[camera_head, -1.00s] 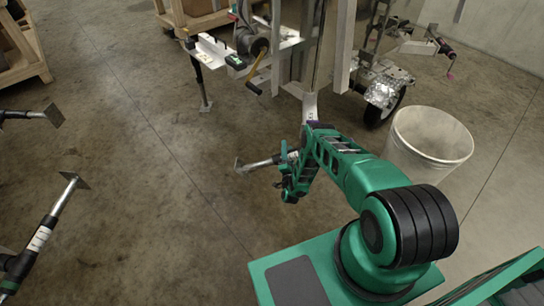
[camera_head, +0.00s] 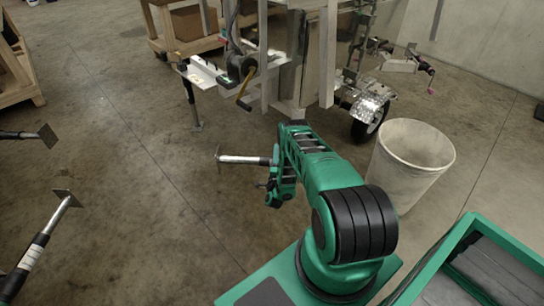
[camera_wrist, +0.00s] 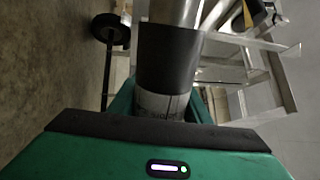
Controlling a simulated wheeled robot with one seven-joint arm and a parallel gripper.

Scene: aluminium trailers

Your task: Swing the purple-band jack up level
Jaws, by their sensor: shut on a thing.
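A silver jack tube (camera_head: 242,159) with a small square foot plate (camera_head: 218,158) at its left end sticks out to the left of my gripper in the head view. It lies close to level there. My gripper (camera_head: 272,188) is shut on the jack; my arm hides its right end and any joint to the trailer. In the wrist view, the jack (camera_wrist: 168,62) runs up from my gripper (camera_wrist: 158,118), with a dark sleeve and a pale printed label between the jaws. No purple band shows clearly now.
A trailer frame (camera_head: 330,55) with a wheel (camera_head: 368,118) stands ahead; another jack (camera_head: 193,105) stands upright below its left part. A pale bucket (camera_head: 410,165) is right of my arm. Two more jacks (camera_head: 38,240) (camera_head: 22,135) reach in from the left. Floor between is clear.

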